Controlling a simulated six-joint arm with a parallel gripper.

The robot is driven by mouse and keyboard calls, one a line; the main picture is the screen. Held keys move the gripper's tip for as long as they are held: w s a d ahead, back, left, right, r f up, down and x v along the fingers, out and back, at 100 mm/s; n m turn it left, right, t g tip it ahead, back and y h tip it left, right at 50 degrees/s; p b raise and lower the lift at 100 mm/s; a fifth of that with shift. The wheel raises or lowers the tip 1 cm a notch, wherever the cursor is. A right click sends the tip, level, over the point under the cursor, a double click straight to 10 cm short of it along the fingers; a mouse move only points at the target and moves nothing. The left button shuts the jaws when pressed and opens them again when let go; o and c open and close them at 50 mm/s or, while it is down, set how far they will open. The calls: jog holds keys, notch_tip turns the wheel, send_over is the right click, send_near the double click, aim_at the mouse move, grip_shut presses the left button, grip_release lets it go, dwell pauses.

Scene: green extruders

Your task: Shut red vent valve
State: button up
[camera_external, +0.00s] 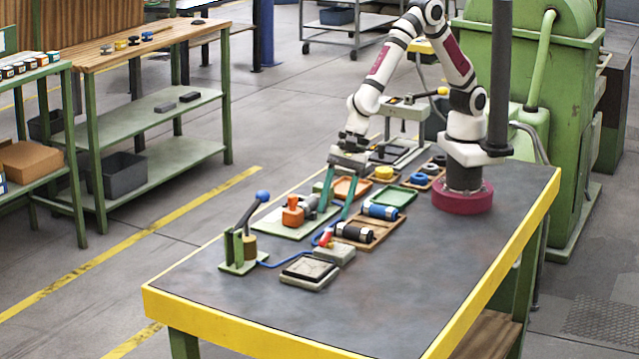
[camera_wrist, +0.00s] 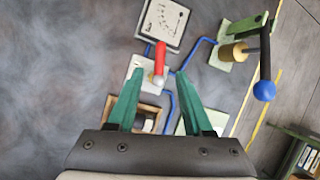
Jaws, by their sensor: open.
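The red vent valve has a red handle (camera_external: 326,238) on a pale block (camera_external: 334,253) near the middle of the table. In the wrist view the red handle (camera_wrist: 160,56) points up the picture from a silver pivot, over the pale block (camera_wrist: 143,73). My gripper (camera_external: 334,213) is open and empty, with its teal fingers pointing down just behind the valve in the external view. In the wrist view my gripper (camera_wrist: 160,73) has its fingertips either side of the handle's pivot end. I cannot tell the exact height gap. Nothing hides the handle.
Blue hose (camera_external: 280,262) runs from the valve toward a lever stand (camera_external: 240,252) with a blue knob. A framed square plate (camera_external: 308,271) sits in front. An orange-topped fixture (camera_external: 293,212) and a wooden tray (camera_external: 368,236) flank my fingers. The front table is clear.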

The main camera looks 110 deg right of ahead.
jog(key=v, duration=1)
jog(key=w+a+r+m+t+y, duration=0.3)
jog(key=w+a+r+m+t, duration=0.1)
jog(key=w+a+r+m, duration=0.3)
jog(key=w+r+m+t+h, duration=0.1)
jog(key=w+r+m+t, duration=0.35)
jog(key=w+m, duration=0.3)
jog(key=m+g+h, duration=0.6)
jog(key=m+g, duration=0.5)
jog(key=m, duration=1.1)
send_near(326, 236)
jog(key=f, duration=0.4)
jog(key=w+f, duration=0.1)
jog(key=f, duration=0.2)
jog(key=shift+d, duration=0.35)
jog(key=shift+w+f, duration=0.1)
jog(key=shift+f, duration=0.45)
jog(key=shift+c, duration=0.3)
grip_shut()
